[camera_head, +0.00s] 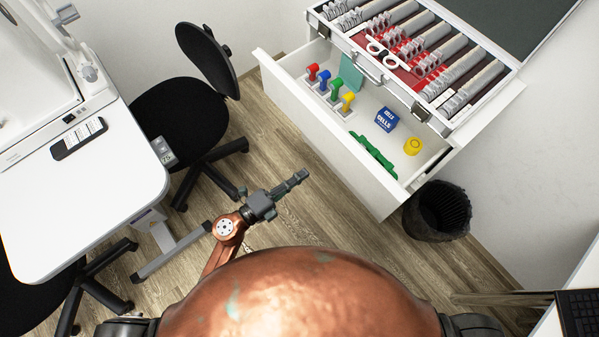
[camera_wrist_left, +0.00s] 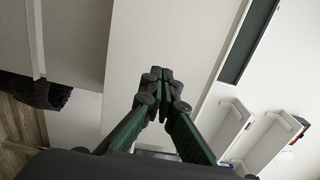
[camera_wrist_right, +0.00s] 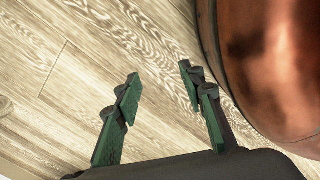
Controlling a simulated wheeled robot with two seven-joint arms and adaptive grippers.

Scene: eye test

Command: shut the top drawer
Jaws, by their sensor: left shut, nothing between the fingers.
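The white top drawer (camera_head: 335,146) stands pulled out, at the upper right of the head view, with its front panel facing my body. It holds small stamps (camera_head: 330,84) with coloured handles, a blue box (camera_head: 386,119), a yellow roll (camera_head: 413,146) and a green object (camera_head: 373,155). My left gripper (camera_head: 303,175) is shut and empty, short of the drawer front and apart from it in the picture. Its closed fingertips (camera_wrist_left: 162,74) show in the left wrist view before pale flat panels. My right gripper (camera_wrist_right: 160,82) is open and empty above the wood floor, beside my copper body.
An open case of eyeglass lenses (camera_head: 425,50) sits on top of the cabinet. A black bin (camera_head: 437,212) stands at the drawer's right. A black chair (camera_head: 180,110) and a white table (camera_head: 70,190) are at left. The floor before the drawer is clear.

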